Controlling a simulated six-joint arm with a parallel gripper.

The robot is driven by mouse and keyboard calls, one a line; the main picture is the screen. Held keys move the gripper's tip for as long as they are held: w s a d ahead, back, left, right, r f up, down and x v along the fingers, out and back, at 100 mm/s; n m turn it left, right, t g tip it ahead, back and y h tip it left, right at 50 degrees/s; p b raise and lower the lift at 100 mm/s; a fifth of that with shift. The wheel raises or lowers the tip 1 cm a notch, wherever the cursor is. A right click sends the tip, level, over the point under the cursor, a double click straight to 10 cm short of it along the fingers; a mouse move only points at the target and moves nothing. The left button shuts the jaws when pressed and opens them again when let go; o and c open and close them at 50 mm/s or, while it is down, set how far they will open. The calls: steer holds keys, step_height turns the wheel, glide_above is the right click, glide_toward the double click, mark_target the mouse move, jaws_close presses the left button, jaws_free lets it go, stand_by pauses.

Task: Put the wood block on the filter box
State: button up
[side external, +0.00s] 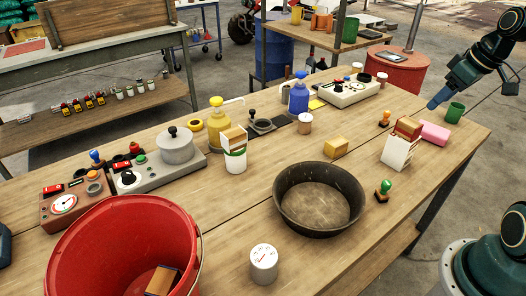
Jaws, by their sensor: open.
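A small tan wood block (335,147) lies on the wooden table, just behind the dark round pan. A white box with a reddish-brown upper part (400,146), which looks like the filter box, stands tilted-looking at the right of the table. I cannot be sure of its label. My gripper (433,104) reaches in from the upper right, above the table's right end near the green cup. It is open and apart from the wood block and the white box. Its fingers are small and hard to make out.
A dark pan (284,208) and a red bucket (66,243) with another block (163,280) inside stand in front. A pink block (434,133), green cup (454,112) and stamps (384,190) surround the white box. Bottles and devices line the back.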

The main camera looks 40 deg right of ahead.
steer(key=s+a+r, duration=0.1)
steer(key=a+r, duration=0.1)
steer(key=a, duration=0.4)
steer(key=s+a+r, duration=0.1)
steer(key=a+r, duration=0.1)
steer(key=a, duration=0.5)
steer(key=s+a+t, duration=0.1)
steer(key=s+a, duration=0.7)
steer(key=shift+a+r, duration=0.2)
steer(key=shift+a, duration=0.15)
